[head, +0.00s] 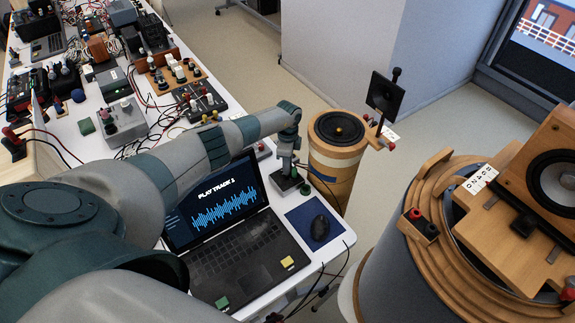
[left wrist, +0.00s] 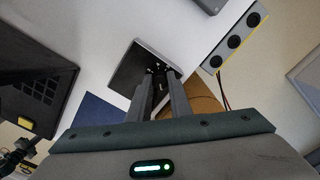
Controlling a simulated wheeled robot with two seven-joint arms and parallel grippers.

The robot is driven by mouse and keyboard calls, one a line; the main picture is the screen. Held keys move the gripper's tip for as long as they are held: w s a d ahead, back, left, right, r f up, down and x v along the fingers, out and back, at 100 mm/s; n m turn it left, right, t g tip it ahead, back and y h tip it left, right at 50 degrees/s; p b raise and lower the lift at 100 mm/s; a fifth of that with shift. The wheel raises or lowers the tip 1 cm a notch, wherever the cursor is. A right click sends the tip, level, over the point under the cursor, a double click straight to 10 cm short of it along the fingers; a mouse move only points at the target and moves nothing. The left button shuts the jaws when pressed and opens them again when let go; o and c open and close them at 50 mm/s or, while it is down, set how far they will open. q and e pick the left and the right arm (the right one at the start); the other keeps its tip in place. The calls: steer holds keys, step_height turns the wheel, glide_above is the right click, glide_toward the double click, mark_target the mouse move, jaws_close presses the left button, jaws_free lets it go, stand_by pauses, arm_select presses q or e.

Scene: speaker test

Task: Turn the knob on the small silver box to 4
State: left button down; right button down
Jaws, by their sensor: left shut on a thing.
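In the left wrist view the fingers (left wrist: 163,76) are close together and closed on the knob. The knob is mostly hidden between them, and I cannot read its setting or any scale numbers. My right gripper is in neither view.
A laptop (head: 240,258) showing "PLAY TRACK" and a waveform stands left of the box. A mouse (head: 320,228) lies on the blue mat (head: 303,217). A round wooden speaker (head: 337,160) stands beyond the table edge. A grey strip with three black dials (left wrist: 236,40) lies nearby. Equipment and cables crowd the far table.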

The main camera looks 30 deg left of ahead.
arm_select(q)
steer(key=shift+m, duration=0.3)
steer(key=m+b, duration=0.2)
steer(key=m, duration=0.2)
steer(key=shift+m, duration=0.4)
steer(key=shift+m+b, duration=0.55)
steer(key=shift+m, duration=0.45)
steer(key=c, duration=1.9)
jaws_free()
